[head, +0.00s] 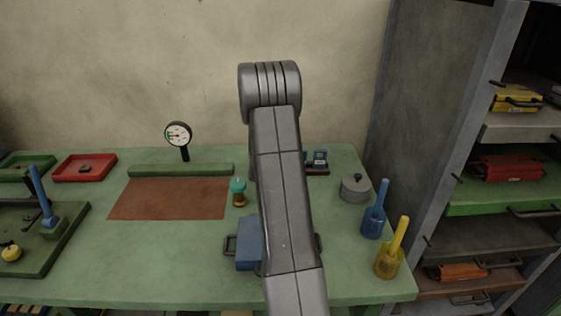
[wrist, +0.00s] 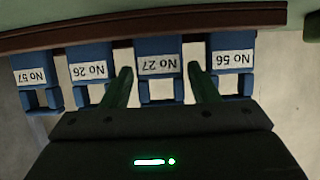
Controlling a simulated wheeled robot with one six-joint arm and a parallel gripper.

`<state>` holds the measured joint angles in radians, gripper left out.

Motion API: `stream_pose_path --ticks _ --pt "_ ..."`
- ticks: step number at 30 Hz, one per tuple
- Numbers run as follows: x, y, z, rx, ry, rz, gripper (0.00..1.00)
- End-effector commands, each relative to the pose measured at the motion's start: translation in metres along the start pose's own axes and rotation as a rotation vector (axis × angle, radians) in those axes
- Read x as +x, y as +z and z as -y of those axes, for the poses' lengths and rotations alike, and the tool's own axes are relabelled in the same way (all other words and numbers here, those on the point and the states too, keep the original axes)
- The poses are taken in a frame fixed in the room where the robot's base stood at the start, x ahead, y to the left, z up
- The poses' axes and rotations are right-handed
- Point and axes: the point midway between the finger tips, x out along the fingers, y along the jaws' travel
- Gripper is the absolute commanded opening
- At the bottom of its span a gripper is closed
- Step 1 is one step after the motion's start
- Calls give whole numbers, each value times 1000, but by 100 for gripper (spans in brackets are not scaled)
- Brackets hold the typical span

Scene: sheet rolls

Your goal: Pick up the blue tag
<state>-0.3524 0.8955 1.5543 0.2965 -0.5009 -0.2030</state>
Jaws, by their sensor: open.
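Several blue tags hang in a row in the wrist view, with white labels that read upside down: No 57 (wrist: 32,77), No 26 (wrist: 88,70), No 27 (wrist: 158,65) and No 56 (wrist: 232,60). A brown rail (wrist: 150,30) runs along them. My gripper (wrist: 160,68) is open, its two green fingers on either side of the No 27 tag; I cannot tell whether they touch it. In the head view, blue tags (head: 320,157) show beside my arm at the table's back; my arm hides my gripper and the other tags.
A blue box (head: 248,243) with handles is partly behind my arm. A teal-topped jar (head: 238,192) stands left, a grey lidded pot (head: 355,188) right. Blue (head: 375,215) and yellow (head: 392,252) long-necked items stand at the green table's (head: 170,255) right edge, near a shelf unit (head: 480,225).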

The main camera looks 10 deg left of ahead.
Motion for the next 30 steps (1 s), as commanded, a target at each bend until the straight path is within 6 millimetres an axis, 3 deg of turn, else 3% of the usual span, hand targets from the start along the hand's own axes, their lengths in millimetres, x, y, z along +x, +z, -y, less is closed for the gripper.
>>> stream_pose_path --ticks 6,16,21,30 --pt "26 -1 0 0 0 0 55" --pt "32 0 0 0 0 0 55" --pt "32 0 0 0 0 0 23" --pt "32 -3 0 0 0 -1 21"
